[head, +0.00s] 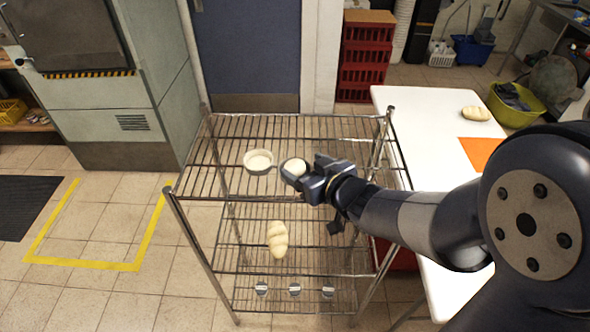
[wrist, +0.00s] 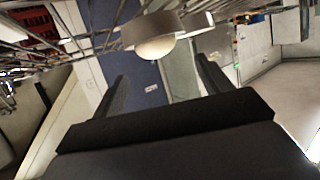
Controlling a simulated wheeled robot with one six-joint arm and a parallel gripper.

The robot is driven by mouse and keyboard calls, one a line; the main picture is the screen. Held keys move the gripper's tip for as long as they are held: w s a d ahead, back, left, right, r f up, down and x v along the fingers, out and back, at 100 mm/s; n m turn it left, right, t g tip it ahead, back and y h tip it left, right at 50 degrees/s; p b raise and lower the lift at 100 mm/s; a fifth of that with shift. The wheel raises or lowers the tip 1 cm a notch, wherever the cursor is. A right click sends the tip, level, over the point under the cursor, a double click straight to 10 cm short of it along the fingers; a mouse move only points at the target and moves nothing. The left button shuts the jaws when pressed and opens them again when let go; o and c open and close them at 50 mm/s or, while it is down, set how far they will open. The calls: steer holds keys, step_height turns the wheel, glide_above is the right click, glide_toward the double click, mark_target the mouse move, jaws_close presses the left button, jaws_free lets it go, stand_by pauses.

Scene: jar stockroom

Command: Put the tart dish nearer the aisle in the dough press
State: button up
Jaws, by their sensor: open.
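Two pale round tart dishes stand on the top wire shelf of a metal rack. The left dish (head: 258,162) is clear of my gripper; the right dish (head: 294,166) is partly hidden by it. My gripper (head: 300,182) is open and empty, close to the right dish. In the wrist view, a dish (wrist: 155,33) shows beyond and between the open fingers (wrist: 162,80), with a second pale rim (wrist: 198,21) beside it. I cannot tell whether the fingers touch it. No dough press is clearly recognisable.
The wire rack (head: 225,118) holds a pale loaf (head: 278,240) and several small jars lower down. A white table (head: 425,105) at right carries another loaf (head: 475,113) and an orange patch (head: 482,152). A grey machine (head: 120,120) stands at left. The yellow-marked floor is clear.

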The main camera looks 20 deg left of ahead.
mark_target(295, 173)
steer(key=shift+f+p+x, duration=0.2)
steer(key=shift+p+x, duration=0.05)
steer(key=shift+x, duration=1.15)
steer(key=shift+f+p+x, duration=0.2)
steer(key=shift+x, duration=1.2)
steer(key=shift+s+d, duration=0.1)
steer(key=shift+s, duration=0.05)
steer(key=c, duration=1.2)
